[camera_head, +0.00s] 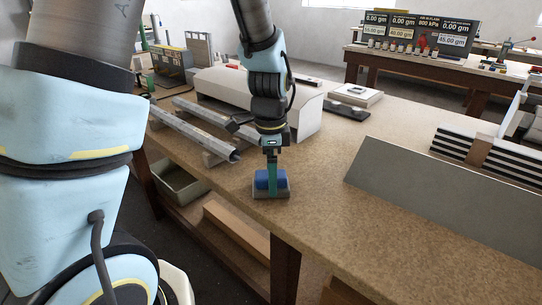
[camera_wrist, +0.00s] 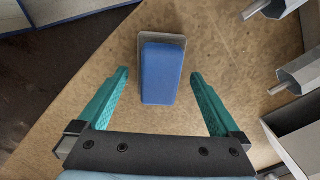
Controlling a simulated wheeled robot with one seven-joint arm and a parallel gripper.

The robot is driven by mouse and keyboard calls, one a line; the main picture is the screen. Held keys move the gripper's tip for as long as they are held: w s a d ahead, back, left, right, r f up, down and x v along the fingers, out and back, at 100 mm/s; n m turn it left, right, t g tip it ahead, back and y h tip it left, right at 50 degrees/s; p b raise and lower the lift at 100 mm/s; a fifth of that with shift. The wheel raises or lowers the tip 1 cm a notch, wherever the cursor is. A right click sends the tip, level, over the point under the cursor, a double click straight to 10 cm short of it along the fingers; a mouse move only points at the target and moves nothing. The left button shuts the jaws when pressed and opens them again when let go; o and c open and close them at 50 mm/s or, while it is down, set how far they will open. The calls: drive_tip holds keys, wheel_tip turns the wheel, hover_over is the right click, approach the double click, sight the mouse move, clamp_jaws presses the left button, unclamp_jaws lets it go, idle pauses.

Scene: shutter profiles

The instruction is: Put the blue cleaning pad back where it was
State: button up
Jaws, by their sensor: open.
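The blue cleaning pad (camera_wrist: 161,72) sits on a flat grey piece (camera_wrist: 163,37) on the brown tabletop, near the table's front edge. In the head view the pad (camera_head: 263,180) shows just below my gripper (camera_head: 271,178), partly behind one finger. In the wrist view my gripper (camera_wrist: 160,95) is open, with one teal finger on each side of the pad's near end. A clear gap shows between each finger and the pad. Nothing is held. How far the fingertips are above the tabletop is hard to tell.
Metal profiles (camera_head: 195,130) lie left of my gripper on the table. A large pale block (camera_head: 225,85) stands behind. A grey panel (camera_head: 440,195) and striped stack (camera_head: 490,155) are at right. A black item (camera_head: 345,110) lies behind right. The tabletop between is clear.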

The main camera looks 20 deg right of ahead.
wheel_tip(320, 180, up, 11)
drive_tip(key=b, duration=0.1)
drive_tip(key=a+f+n, duration=0.3)
drive_tip(key=a+n, duration=0.7)
drive_tip(key=a, duration=0.2)
drive_tip(key=w+a+f+n+t, duration=0.1)
drive_tip(key=a+f+n, duration=0.2)
drive_tip(key=a+n, duration=0.7)
drive_tip(key=a, duration=0.3)
drive_tip(key=shift+a+f+t, duration=0.2)
drive_tip(key=shift+f+t, duration=0.1)
drive_tip(key=shift+f, duration=0.05)
drive_tip(key=shift+w, duration=0.15)
